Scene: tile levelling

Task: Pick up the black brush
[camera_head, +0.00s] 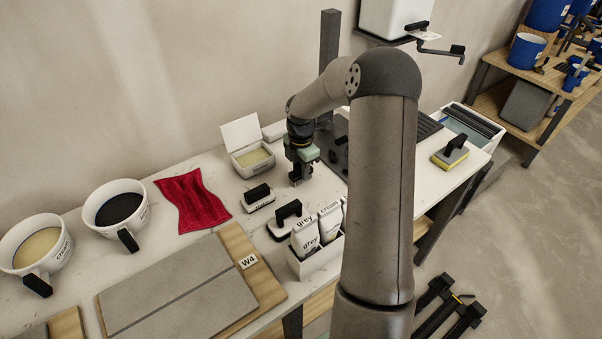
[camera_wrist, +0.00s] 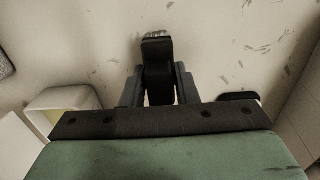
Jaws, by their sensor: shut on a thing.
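The black brush (camera_wrist: 157,62) is between the two fingers of my gripper (camera_wrist: 158,80) in the wrist view. Its black body points away from the palm, and a pale grey bristle-like end shows at its far tip. My gripper is shut on it. In the head view my gripper (camera_head: 299,173) points down over the white worktable, right of the open white box. The brush is small and dark there and hard to separate from the fingers. I cannot tell whether it touches the tabletop.
A white box with a raised lid (camera_head: 251,160) stands left of my gripper. Black-handled tools (camera_head: 258,199) and (camera_head: 287,215) lie in front, near white bags (camera_head: 318,230). A red cloth (camera_head: 193,201) and two buckets (camera_head: 116,207) are further left.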

